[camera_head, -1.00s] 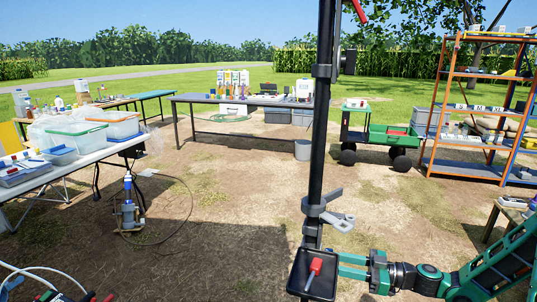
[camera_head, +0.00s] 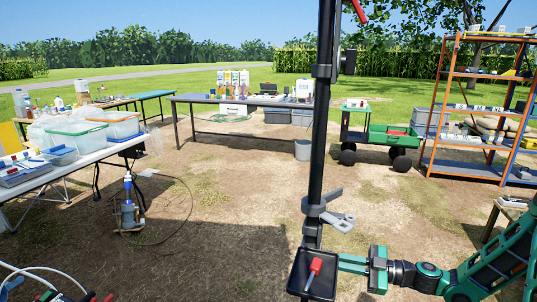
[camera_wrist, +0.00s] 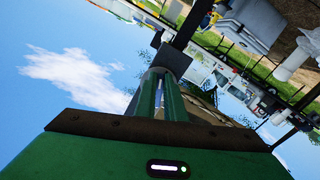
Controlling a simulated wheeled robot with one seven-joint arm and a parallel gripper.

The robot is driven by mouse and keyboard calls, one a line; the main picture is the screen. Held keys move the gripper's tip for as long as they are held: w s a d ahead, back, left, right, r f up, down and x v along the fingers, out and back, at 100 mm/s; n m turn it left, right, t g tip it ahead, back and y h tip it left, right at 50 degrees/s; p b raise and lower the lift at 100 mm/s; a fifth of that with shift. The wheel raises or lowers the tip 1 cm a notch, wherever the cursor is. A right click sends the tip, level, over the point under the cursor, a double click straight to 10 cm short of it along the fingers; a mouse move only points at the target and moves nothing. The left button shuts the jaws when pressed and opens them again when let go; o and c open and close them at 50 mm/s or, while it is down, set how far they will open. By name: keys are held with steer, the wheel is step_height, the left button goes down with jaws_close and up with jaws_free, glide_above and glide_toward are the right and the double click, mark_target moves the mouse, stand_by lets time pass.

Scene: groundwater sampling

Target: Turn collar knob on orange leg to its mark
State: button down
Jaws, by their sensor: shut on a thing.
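My gripper (camera_head: 342,263) reaches in from the right at the bottom of the head view. Its fingertips go out of sight behind a small black tray on my column. In the wrist view the two green fingers (camera_wrist: 164,84) are shut on a dark grey block (camera_wrist: 173,60) at their tips, apparently the collar knob. A dark bar runs up and right from this block. The orange leg and the mark cannot be made out in either view.
A white folding table (camera_head: 95,149) with bins stands left, and a pump (camera_head: 128,214) with a hose sits on the ground. A long grey table (camera_head: 255,100), a green cart (camera_head: 390,137) and an orange-framed shelf (camera_head: 437,100) stand farther back. The middle ground is clear.

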steer(key=shift+w+d+r+n, duration=0.15)
steer(key=shift+w+n, duration=0.1)
steer(key=shift+n, duration=0.55)
steer(key=shift+w+d+r+n, duration=0.1)
steer(key=shift+w+r+n, duration=0.1)
steer(key=shift+n, duration=1.2)
steer(key=shift+w+r+n, duration=0.1)
steer(key=shift+w+n, duration=0.05)
steer(key=shift+n, duration=1.25)
steer(key=shift+w+r+n, duration=0.1)
steer(key=shift+r+n, duration=0.15)
steer(key=shift+n, duration=1.25)
